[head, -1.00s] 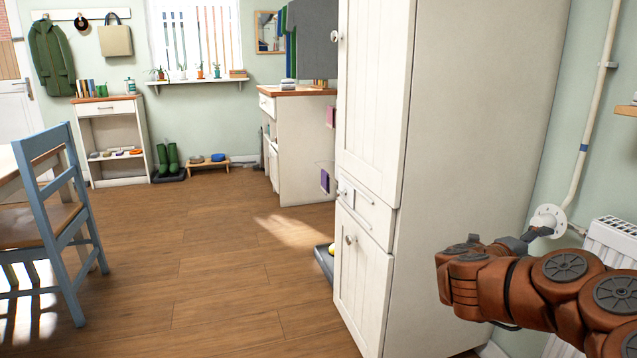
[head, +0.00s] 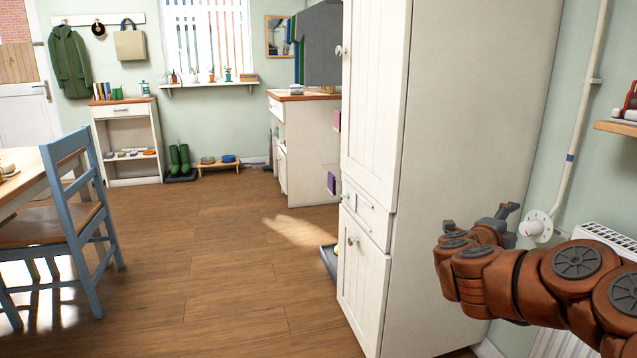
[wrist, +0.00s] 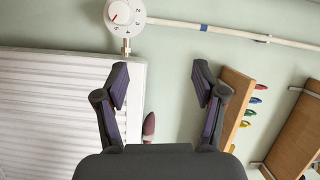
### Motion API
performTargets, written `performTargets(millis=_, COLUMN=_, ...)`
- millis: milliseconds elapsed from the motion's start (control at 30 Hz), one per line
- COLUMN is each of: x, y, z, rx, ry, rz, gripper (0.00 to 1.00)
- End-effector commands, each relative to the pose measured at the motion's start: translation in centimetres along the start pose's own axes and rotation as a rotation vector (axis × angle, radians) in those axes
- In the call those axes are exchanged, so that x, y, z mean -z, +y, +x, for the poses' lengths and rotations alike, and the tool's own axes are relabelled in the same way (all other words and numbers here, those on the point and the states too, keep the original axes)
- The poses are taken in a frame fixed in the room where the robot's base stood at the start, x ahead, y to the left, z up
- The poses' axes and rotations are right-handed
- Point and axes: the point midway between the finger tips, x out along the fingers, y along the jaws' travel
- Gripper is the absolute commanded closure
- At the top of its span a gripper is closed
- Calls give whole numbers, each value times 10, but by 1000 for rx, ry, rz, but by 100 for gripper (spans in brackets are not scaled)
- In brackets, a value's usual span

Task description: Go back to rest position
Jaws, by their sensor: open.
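My gripper (wrist: 160,82) is open and empty in the wrist view, its two dark fingers spread wide. A white round dial (wrist: 125,14) with numbers and a red pointer sits on the pipe (wrist: 225,30) beyond the fingers, above and to the left, apart from them. In the head view my gripper (head: 508,212) shows at the end of my arm, partly hidden by the arm links, beside the dial (head: 536,226) on the wall pipe (head: 571,150). A small gap shows between gripper and dial.
A white radiator (head: 606,238) is on the wall at right, close to my arm. A tall white cupboard (head: 470,120) stands left of my arm. A blue chair (head: 72,215) stands by a table at far left. The wooden floor (head: 230,270) between is clear.

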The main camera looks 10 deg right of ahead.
Motion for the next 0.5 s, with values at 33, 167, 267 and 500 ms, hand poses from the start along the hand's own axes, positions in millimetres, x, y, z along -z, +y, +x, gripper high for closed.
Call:
performTargets(millis=33, x=-10, y=-21, z=-6, rx=13, ry=-46, rz=-6, gripper=30)
performTargets(millis=167, x=-49, y=-66, z=-31, rx=51, ry=-216, rz=-40, gripper=30)
performTargets(millis=267, x=-84, y=-108, z=-63, rx=91, ry=-380, rz=-86, gripper=30)
performTargets(millis=500, x=-152, y=-180, z=-165, rx=181, ry=-780, rz=-259, gripper=30)
